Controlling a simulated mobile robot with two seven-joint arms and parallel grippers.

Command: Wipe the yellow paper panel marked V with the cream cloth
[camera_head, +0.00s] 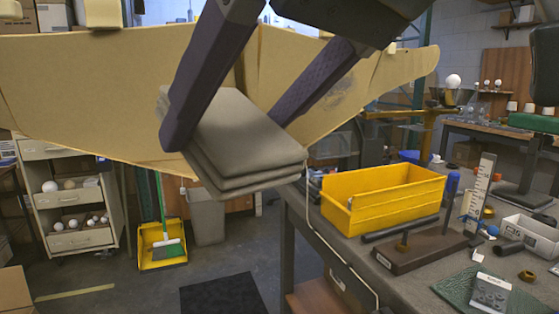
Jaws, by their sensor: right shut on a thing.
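The yellow paper panel (90,90) is a wide tan-yellow sheet that hangs across the upper part of the head view, with a fold near its middle. A greyish smudge (345,90) shows on its right part. I cannot make out a V mark. My right gripper (230,125) comes down from the top in front of the panel, its two purple fingers shut on the cream cloth (245,135). The cloth is a folded, layered pad that looks grey-beige here. Whether it touches the panel I cannot tell. My left gripper is not in view.
A workbench at right holds a yellow bin (380,200), a dark wooden base (425,248), a ruler (480,188) and small parts. A drawer cabinet (75,210) with white balls stands at left. A broom and yellow dustpan (162,245) stand behind. Some floor is clear.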

